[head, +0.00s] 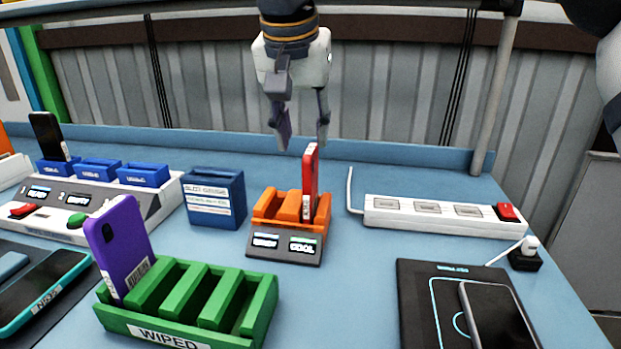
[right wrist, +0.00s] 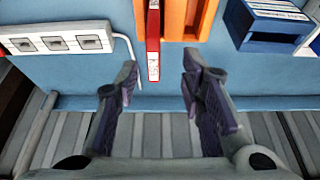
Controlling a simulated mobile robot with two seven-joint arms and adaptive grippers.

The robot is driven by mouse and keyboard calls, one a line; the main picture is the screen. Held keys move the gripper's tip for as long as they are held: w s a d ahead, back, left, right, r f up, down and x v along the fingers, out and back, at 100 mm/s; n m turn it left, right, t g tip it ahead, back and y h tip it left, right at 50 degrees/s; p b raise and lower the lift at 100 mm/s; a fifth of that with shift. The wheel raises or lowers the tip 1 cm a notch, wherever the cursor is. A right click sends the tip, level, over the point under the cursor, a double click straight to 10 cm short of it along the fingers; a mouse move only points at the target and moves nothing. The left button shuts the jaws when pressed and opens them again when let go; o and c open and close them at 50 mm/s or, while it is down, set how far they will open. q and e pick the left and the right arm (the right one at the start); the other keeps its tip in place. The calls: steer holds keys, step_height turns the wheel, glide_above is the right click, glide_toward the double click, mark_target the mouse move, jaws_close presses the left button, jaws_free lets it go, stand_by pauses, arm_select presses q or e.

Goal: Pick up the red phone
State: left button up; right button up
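The red phone (head: 310,183) stands upright in the right slot of a small orange dock (head: 264,216) with a dark, labelled front. In the right wrist view the red phone (right wrist: 153,40) shows edge-on, with the orange dock (right wrist: 184,22) beside it. My right gripper (head: 300,138) is above the phone, pointing down, with its fingers apart and nothing between them. In the right wrist view the open fingertips (right wrist: 158,75) lie on either side of the phone's line, and I see no contact. My left gripper is not in view.
A blue box (head: 213,200) stands left of the dock, and a white power strip (head: 440,215) lies to its right. In front are a green rack (head: 190,305) holding a purple phone (head: 120,245), and a black pad (head: 420,300) with a dark phone (head: 498,318).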

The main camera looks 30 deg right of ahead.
mark_target(312, 174)
steer(key=x, duration=0.9)
steer(key=shift+s+d+f, duration=0.2)
steer(key=shift+s+d, duration=0.05)
steer(key=shift+d, duration=0.15)
steer(key=shift+w+f, duration=0.2)
steer(key=shift+f, duration=0.2)
steer(key=shift+r, duration=0.1)
jaws_close()
